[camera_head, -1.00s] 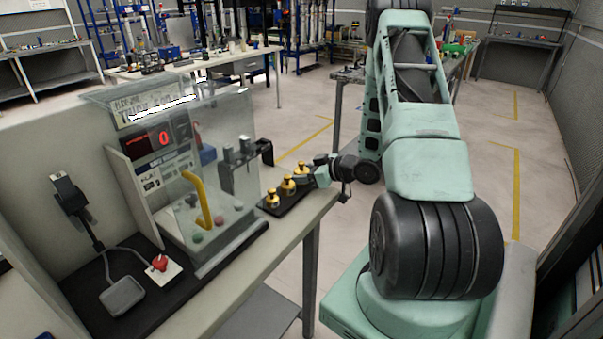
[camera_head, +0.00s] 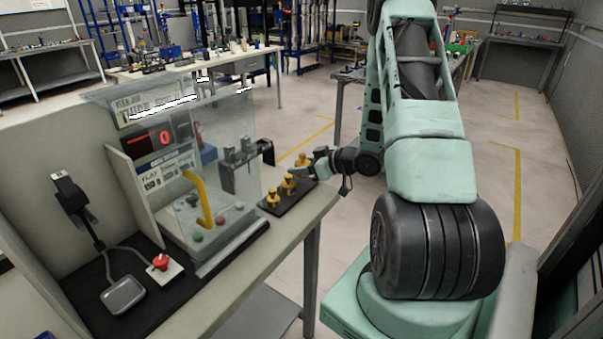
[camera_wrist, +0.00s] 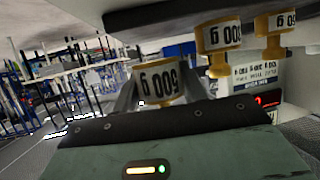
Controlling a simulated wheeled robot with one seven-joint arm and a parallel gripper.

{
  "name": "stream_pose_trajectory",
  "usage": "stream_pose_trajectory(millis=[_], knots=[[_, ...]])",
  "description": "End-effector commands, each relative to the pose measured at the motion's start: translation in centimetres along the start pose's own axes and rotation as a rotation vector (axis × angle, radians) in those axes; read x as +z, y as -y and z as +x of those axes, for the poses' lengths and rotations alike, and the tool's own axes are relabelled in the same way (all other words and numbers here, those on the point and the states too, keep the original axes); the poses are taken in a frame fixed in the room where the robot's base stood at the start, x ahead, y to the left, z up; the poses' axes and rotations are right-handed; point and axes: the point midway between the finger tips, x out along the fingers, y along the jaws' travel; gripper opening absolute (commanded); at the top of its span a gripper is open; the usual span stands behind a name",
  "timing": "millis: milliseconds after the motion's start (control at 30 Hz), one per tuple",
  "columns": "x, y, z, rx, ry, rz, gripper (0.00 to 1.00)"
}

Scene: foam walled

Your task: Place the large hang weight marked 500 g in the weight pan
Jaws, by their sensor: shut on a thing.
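My gripper (camera_head: 308,169) is at the far end of the dark weight rack, shut on a brass weight (camera_head: 303,160). In the wrist view, which is upside down, this weight (camera_wrist: 160,80) has a white label that reads 500 g. It sits between the fingers, with a gap between it and the rack (camera_wrist: 150,17). Two other brass weights (camera_head: 288,183) (camera_head: 272,198) stand on the rack. A grey square dish (camera_head: 123,294), possibly the weight pan, lies at the front left of the bench.
A clear guard (camera_head: 228,150) with a yellow handle (camera_head: 198,195) stands between the rack and the dish. A red button (camera_head: 160,262) is beside the dish. A display panel (camera_head: 165,137) reads 0.

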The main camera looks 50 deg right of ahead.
Motion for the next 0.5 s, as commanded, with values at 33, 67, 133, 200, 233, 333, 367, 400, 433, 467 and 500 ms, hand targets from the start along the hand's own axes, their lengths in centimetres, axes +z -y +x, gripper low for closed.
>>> stream_pose_trajectory(millis=[33, 67, 133, 200, 233, 333, 367, 400, 433, 467, 500], knots=[[-0.9, -0.1, -0.3, 0.001, -0.003, -0.005, 0.03], [-1.4, -0.1, -0.5, 0.000, -0.004, -0.006, 0.03], [-2.5, 0.0, -1.0, 0.001, -0.004, -0.005, 0.03], [-3.7, -0.1, -1.4, 0.001, -0.004, -0.006, 0.03], [-4.1, -0.1, -1.6, 0.001, -0.004, -0.007, 0.03], [-5.5, -0.1, -2.2, 0.001, -0.003, -0.006, 0.03], [-5.8, -0.1, -2.4, 0.001, -0.002, -0.004, 0.03], [-6.2, -0.1, -2.5, 0.000, -0.003, -0.005, 0.03], [-6.4, 0.0, -2.6, 0.000, -0.002, -0.004, 0.03], [-6.6, 0.0, -2.7, -0.001, -0.002, -0.003, 0.03], [-6.8, 0.0, -2.8, -0.001, -0.002, -0.002, 0.03]])
